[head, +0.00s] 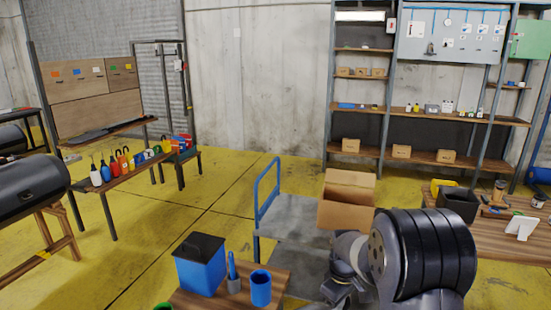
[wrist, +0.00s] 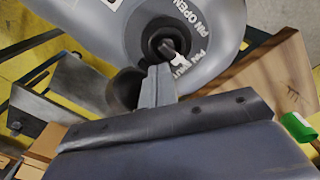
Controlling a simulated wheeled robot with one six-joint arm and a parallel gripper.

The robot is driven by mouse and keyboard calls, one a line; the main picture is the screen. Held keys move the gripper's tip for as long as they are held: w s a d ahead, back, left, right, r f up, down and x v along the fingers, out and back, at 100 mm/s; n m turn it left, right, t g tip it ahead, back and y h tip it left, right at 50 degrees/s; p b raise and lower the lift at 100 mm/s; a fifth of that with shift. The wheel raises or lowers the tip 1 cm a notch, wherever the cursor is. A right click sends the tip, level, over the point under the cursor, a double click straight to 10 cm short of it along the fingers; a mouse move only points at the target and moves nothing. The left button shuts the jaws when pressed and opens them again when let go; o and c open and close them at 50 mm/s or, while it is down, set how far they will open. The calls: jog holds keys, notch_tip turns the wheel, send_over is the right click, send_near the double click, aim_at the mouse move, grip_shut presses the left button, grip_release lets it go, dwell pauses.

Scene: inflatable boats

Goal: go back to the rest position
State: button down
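My gripper (wrist: 160,70) shows in the wrist view with its two grey fingers side by side, shut with nothing visible between them. Its tips are just below a small metal pin (wrist: 168,47) in a dark round valve (wrist: 160,35) on a grey inflatable tube (wrist: 225,20). White lettering beside the valve reads "PIN OPEN"; more is partly cut off. I cannot tell whether the tips touch the pin. In the head view my arm is at the lower right, and the gripper is hidden.
A blue-railed cart (head: 290,212) with an open cardboard box (head: 345,205) stands ahead. A blue bin (head: 200,272) and a blue cup (head: 261,288) are on a small wooden table (head: 215,301). A workbench (head: 500,237) is at the right. Yellow floor at left centre is clear.

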jog(key=s+a+r+p, duration=0.2)
jog(key=s+r+p, duration=0.1)
jog(key=s+r, duration=0.25)
jog(key=w+f+b, duration=0.1)
jog(key=w+f, duration=0.1)
jog(key=w+d+f+b, duration=0.1)
jog(key=w+f, duration=0.1)
jog(key=w+d+f+b, duration=0.1)
jog(key=w+f, duration=0.1)
jog(key=shift+d+f+b, duration=0.1)
jog(key=shift+f+b, duration=0.1)
jog(key=shift+b, duration=0.15)
jog(key=shift+s+a+f+b, duration=0.2)
jog(key=shift+s+f+b, duration=0.2)
jog(key=shift+s, duration=0.1)
jog(key=shift+s+a+f+b, duration=0.15)
jog(key=shift+s+f+b, duration=0.15)
jog(key=shift+s, duration=0.2)
jog(key=shift+s+a+f+b, duration=0.2)
jog(key=shift+s+f+b, duration=0.15)
jog(key=shift+s, duration=0.3)
jog(key=shift+s, duration=0.15)
